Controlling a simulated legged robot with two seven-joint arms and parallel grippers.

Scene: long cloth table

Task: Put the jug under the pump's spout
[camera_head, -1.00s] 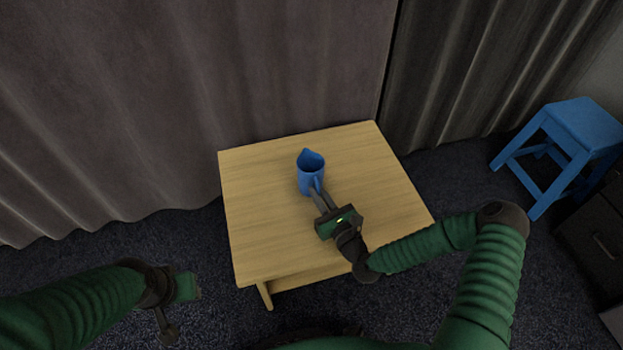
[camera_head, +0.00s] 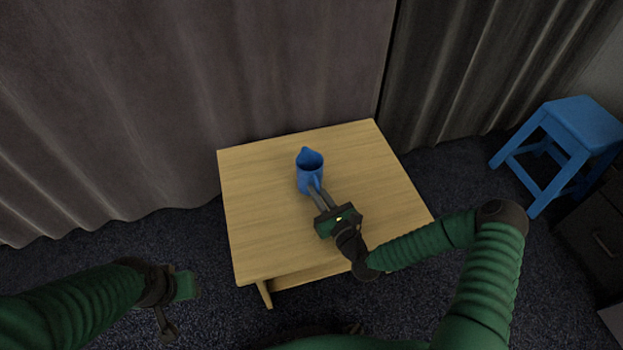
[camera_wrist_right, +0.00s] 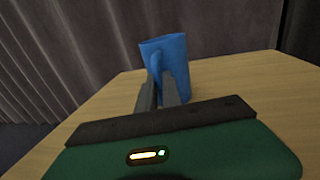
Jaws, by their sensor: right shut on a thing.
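The blue jug (camera_head: 308,174) is upright at the middle of the small wooden table, its spout pointing away from me. My right gripper (camera_head: 316,190) is shut on the jug's handle, which faces me. In the right wrist view the jug (camera_wrist_right: 175,65) stands beyond the two fingers (camera_wrist_right: 158,92), with the handle between them. I cannot tell whether the jug's base touches the table. My left gripper (camera_head: 176,305) hangs at the lower left, away from the table, and its fingers are not clear. No pump shows in these views.
The wooden table (camera_head: 255,200) is otherwise bare. A blue stool (camera_head: 570,135) stands on the dark carpet at the right, with a dark drawer cabinet (camera_head: 595,240) near it. Curtains (camera_head: 180,90) hang close behind the table.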

